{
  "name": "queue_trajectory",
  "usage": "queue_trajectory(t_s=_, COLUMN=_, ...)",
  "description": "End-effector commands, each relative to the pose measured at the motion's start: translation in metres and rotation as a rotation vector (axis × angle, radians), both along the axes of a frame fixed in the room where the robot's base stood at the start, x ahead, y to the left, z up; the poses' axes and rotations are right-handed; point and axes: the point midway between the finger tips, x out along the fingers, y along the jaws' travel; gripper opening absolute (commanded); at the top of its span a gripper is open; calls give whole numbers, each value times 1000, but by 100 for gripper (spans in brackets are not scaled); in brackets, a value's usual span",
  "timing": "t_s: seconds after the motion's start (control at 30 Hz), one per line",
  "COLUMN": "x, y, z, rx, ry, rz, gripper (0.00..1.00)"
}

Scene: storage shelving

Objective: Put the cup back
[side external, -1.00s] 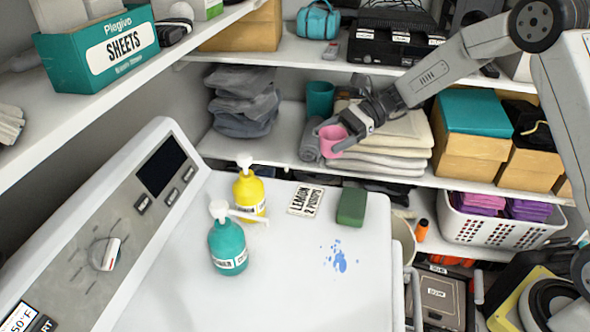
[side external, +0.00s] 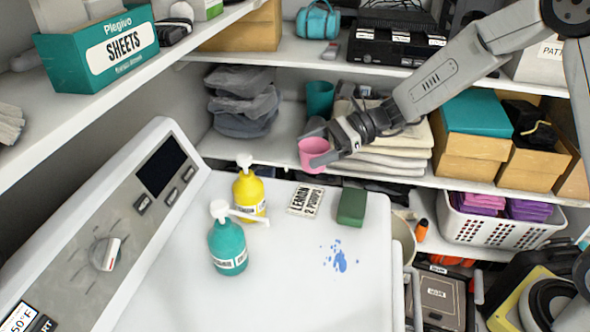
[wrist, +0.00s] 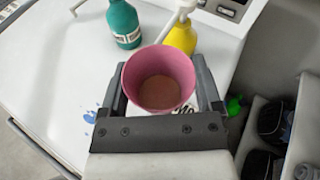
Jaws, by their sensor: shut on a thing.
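A pink cup (side external: 313,155) is held by my gripper (side external: 316,152), in front of the middle shelf (side external: 270,150). In the wrist view the pink cup (wrist: 158,80) sits between the two dark fingers of my gripper (wrist: 160,90), and I see into its open top. Its inside bottom looks brownish. A teal cup (side external: 319,98) stands on the middle shelf, behind and slightly right of the pink cup. In the side view, I cannot tell whether the pink cup touches the shelf.
Folded cream towels (side external: 385,140) lie right of the pink cup, and grey folded cloths (side external: 243,100) lie left. The white machine top (side external: 290,270) below holds a yellow pump bottle (side external: 248,193), a teal pump bottle (side external: 227,243) and a green sponge (side external: 352,207). Shelf space left of the cup is clear.

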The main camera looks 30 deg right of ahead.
Motion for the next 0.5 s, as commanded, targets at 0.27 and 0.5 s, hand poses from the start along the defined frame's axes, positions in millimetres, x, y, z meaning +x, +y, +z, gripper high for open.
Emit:
queue_trajectory(t_s=0.27, x=30, y=7, z=-14, rx=0, ry=1, rz=1, gripper=16)
queue_trajectory(t_s=0.5, x=59, y=15, z=-28, rx=0, ry=1, rz=1, gripper=16)
